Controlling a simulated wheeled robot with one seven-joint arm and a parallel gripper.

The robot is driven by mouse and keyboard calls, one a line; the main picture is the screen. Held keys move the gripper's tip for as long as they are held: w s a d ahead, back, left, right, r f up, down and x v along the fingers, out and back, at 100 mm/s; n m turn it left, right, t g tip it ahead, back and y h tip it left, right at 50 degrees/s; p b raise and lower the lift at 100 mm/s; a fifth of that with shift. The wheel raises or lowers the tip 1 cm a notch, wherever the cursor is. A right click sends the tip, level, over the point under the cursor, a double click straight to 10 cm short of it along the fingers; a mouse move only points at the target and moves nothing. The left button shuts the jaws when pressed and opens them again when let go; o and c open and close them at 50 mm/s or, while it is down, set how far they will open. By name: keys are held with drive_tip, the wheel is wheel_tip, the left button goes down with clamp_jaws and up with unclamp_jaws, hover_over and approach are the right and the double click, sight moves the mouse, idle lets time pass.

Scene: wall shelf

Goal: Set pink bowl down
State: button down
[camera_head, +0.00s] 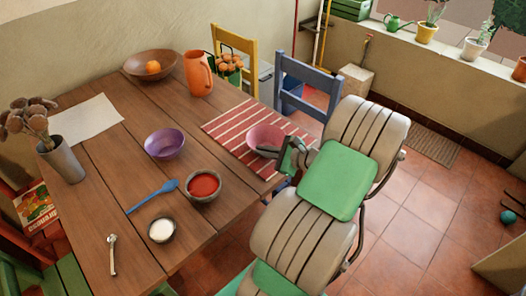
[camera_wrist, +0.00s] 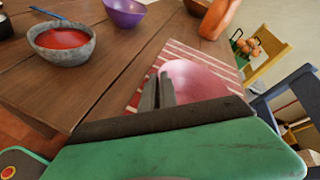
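The pink bowl (camera_head: 265,138) is at the right end of the wooden table (camera_head: 112,158), over the red-and-white striped mat (camera_head: 226,127). Whether it touches the mat I cannot tell. My gripper (camera_head: 272,152) is at the near side of the bowl. In the wrist view, the pink bowl (camera_wrist: 196,82) looks upright and empty, and the dark fingers of my gripper (camera_wrist: 158,92) lie close together at its left rim. The rim appears to be between the fingers. The near part of the bowl is hidden by my gripper.
A purple bowl (camera_head: 165,143), a grey bowl of red sauce (camera_head: 203,186) and an orange pitcher (camera_head: 198,74) stand on the table around the mat. A blue chair (camera_head: 306,85) and a yellow chair (camera_head: 235,43) stand behind the table edge. Bare wood shows left of the purple bowl.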

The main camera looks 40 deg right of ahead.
drive_tip(key=c, duration=2.1)
unclamp_jaws()
drive_tip(key=o, duration=0.5)
drive_tip(key=shift+c, duration=0.2)
